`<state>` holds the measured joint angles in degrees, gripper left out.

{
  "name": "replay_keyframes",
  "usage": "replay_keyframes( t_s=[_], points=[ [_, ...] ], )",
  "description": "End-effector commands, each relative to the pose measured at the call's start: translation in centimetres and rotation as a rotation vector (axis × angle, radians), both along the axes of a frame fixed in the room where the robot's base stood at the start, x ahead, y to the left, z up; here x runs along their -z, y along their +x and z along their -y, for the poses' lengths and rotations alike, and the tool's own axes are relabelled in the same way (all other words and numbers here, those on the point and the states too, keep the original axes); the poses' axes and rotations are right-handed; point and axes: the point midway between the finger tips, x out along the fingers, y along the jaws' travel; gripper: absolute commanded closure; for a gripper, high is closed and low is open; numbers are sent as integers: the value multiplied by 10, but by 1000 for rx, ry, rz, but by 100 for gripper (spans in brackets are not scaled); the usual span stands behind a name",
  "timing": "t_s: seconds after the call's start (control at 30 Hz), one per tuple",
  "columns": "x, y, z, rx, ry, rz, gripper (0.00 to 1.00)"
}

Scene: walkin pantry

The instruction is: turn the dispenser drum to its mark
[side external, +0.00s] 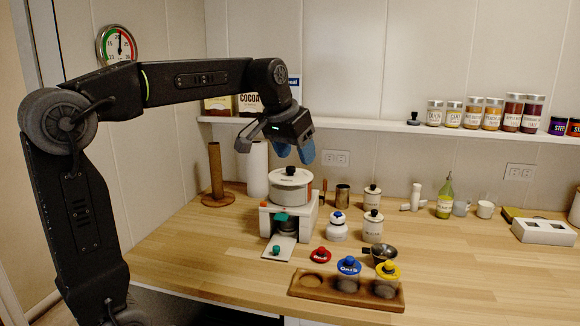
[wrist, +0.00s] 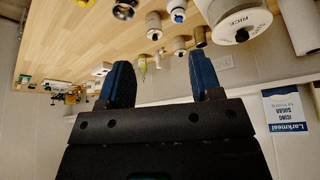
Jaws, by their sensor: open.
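The dispenser drum (side external: 290,187) is a round white body with a pale lid and dark knob. It sits on a white stand (side external: 272,223) with a teal piece at the front. My gripper (side external: 294,156) is open and empty, with blue fingers pointing down. In the side view it hangs just above the lid knob, apart from it. In the wrist view the fingers (wrist: 162,75) are spread and the drum lies outside them, to the right.
A wooden tray (side external: 310,284) with blue- and yellow-lidded jars stands in front; a red lid (side external: 320,255) lies behind it. White canisters (side external: 373,227) and a metal cup (side external: 342,197) stand right of the dispenser. A paper roll (side external: 257,170) stands close behind left. The front-left counter is clear.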

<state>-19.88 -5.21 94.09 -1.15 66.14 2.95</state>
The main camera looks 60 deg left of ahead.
Motion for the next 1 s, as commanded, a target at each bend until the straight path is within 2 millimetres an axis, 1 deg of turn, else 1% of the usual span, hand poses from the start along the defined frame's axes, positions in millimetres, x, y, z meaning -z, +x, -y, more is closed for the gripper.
replay_keyframes(
  t_s=[0.03, 0.07, 0.1, 0.17, 0.2, 0.3, 0.4, 0.5, 0.53, 0.67, 0.73, 0.87, 1.0],
  points=[
    [-4, 18, -25, -37, -3, -8, 41],
    [-6, 27, -39, -56, -4, -11, 41],
    [-9, 38, -58, -81, -6, -16, 41],
    [-11, 53, -86, -116, -9, -22, 41],
    [-11, 61, -105, -140, -11, -26, 41],
    [-9, 75, -148, -190, -16, -32, 41],
    [-5, 81, -180, -227, -18, -38, 41],
    [-2, 84, -199, -247, -20, -39, 41],
    [-1, 84, -203, -251, -21, -40, 41],
    [4, 86, -209, -257, -21, -41, 41],
    [10, 89, -210, -257, -22, -43, 41],
    [30, 95, -213, -255, -23, -44, 41],
    [57, 104, -219, -255, -24, -44, 41]
  ],
)
